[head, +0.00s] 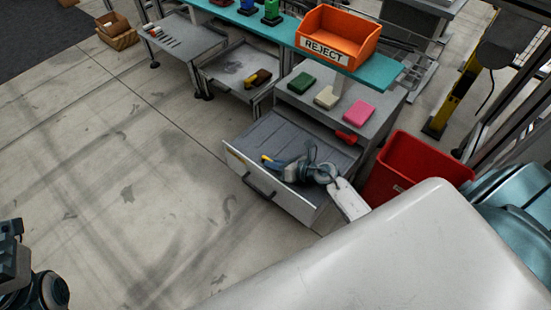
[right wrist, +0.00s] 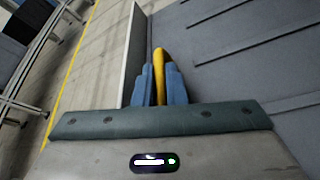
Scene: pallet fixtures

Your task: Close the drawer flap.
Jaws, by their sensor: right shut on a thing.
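The grey drawer (head: 236,157) is pulled out of its cabinet, with a pale front panel and a dark handle (head: 258,187) facing the lower left. My right gripper (head: 280,164) is inside the open drawer, low over its ribbed grey floor. It is shut on a yellow object (right wrist: 160,70), whose tip shows between the two blue fingers in the right wrist view. What the object is cannot be told. The drawer wall (right wrist: 132,60) stands just left of the fingers there. Part of my left arm shows at the lower left of the head view; its jaws cannot be made out.
A red bin (head: 415,165) stands right of the drawer. Green, cream and pink blocks (head: 358,109) lie on the cabinet top, and a red object (head: 346,137) lies at the drawer's back. An orange REJECT bin (head: 340,35) sits on the teal shelf above. The floor at left is clear.

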